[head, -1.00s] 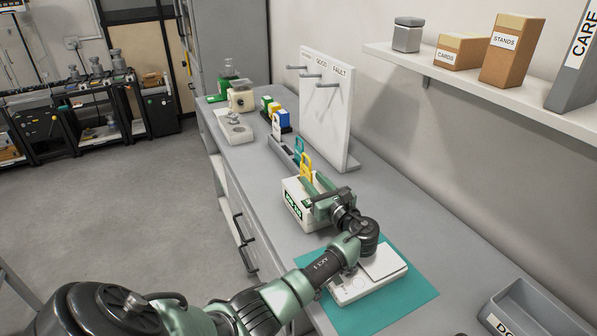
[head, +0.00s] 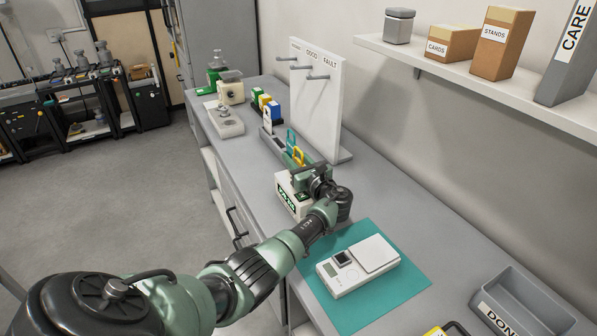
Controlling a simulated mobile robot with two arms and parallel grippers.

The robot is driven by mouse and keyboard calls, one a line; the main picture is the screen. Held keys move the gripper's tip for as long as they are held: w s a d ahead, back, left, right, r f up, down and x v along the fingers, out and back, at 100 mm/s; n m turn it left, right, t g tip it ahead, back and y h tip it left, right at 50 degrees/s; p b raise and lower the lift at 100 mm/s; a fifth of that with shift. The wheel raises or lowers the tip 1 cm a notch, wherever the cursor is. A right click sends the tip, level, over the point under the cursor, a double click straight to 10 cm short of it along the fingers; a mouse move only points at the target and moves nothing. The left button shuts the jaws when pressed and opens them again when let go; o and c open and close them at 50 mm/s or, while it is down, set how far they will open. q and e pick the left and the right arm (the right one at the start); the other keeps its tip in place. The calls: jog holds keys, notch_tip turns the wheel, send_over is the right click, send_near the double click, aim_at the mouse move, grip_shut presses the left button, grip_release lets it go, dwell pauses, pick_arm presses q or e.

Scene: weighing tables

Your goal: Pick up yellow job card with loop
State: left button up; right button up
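The yellow job card (head: 298,155) stands in a grey rack on the bench; its loop shows at the top, and my gripper hides its lower part. A teal card (head: 291,138) stands just behind it, and a white card (head: 267,120) is at the rack's far end. My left gripper (head: 298,170) is at the near side of the yellow card, with its fingers pointing towards it. The fingers overlap the card in the picture; I cannot tell whether they touch it or are closed. My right gripper is not in view.
A white box with a green label (head: 286,200) sits below my gripper. A white scale (head: 350,277) lies on a teal mat (head: 405,295). A pegboard (head: 325,110) stands beside the rack. A grey tray (head: 520,305) is at the near right.

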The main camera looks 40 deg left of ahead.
pick_arm(q)
grip_shut()
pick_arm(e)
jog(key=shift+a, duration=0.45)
pick_arm(q)
jog(key=shift+r, duration=0.45)
notch_tip(320, 180, up, 19)
jog(key=b, duration=0.1)
jog(key=shift+b, duration=0.35)
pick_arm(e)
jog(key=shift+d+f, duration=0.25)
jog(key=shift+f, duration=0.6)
